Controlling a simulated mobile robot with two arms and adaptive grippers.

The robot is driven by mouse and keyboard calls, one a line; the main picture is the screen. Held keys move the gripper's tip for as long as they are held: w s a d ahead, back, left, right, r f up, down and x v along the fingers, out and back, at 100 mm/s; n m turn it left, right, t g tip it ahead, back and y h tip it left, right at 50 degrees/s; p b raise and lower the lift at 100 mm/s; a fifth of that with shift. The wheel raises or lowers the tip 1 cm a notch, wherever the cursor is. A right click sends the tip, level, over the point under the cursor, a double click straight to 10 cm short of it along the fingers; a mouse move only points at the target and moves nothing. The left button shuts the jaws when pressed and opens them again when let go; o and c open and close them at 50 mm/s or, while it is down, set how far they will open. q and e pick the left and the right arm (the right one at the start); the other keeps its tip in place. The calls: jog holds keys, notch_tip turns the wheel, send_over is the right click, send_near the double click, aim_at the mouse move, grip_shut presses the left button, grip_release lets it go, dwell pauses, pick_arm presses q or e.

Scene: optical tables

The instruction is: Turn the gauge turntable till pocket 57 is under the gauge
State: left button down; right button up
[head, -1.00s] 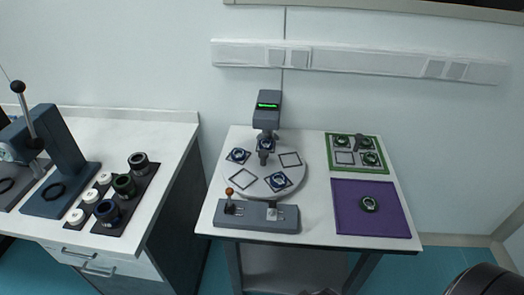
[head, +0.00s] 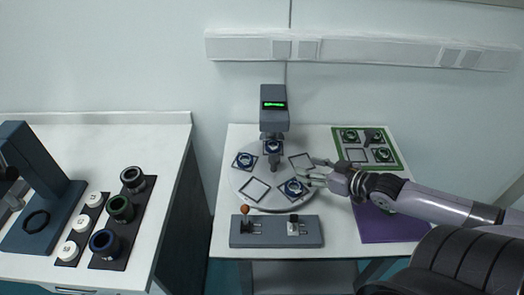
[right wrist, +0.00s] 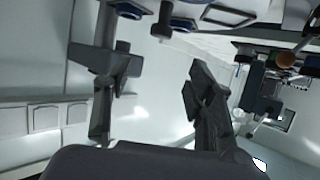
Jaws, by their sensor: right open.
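The gauge turntable (head: 271,174) is a round pale disc on the middle table. Its square pockets include an empty one at the back right (head: 301,161) and an empty one at the front left (head: 255,189). Blue pockets holding round parts sit at the left (head: 244,161) and front right (head: 294,188); another is under the gauge. The gauge (head: 273,105) is a dark post-mounted head with a green display. Pocket numbers are not legible. My right gripper (head: 312,174) is open at the disc's right edge; contact cannot be told. Its spread fingers show in the right wrist view (right wrist: 155,85).
A grey box (head: 276,232) with an orange-knobbed lever stands before the turntable. A green-rimmed tray (head: 397,166) and a purple mat (head: 405,231) lie to the right, the mat partly behind my arm. The left bench holds a press (head: 38,175) and a dark rack of rings.

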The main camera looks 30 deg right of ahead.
jog(key=s, duration=0.1)
pick_arm(q)
jog(key=s+g, duration=0.1)
jog(key=s, duration=0.9)
pick_arm(e)
jog(key=b, duration=0.1)
send_near(275, 158)
jog(key=shift+w+f, duration=0.25)
jog(key=shift+w, duration=0.3)
jog(key=x, duration=0.4)
jog(key=shift+w+a, duration=0.1)
jog(key=shift+w, duration=0.15)
jog(key=x, duration=0.3)
jog(key=shift+f, duration=0.1)
jog(key=shift+w+a+f, duration=0.1)
jog(key=shift+w+f, duration=0.05)
jog(key=shift+w, duration=0.15)
jog(key=shift+w+a+f, duration=0.1)
jog(key=shift+w+f, duration=0.1)
jog(key=shift+w, duration=0.25)
pick_arm(q)
jog(key=shift+t, duration=0.3)
jog(key=w, duration=0.1)
jog(key=w+f, duration=0.1)
jog(key=w, duration=0.3)
jog(key=shift+d+f, duration=0.3)
jog(key=shift+s, duration=0.1)
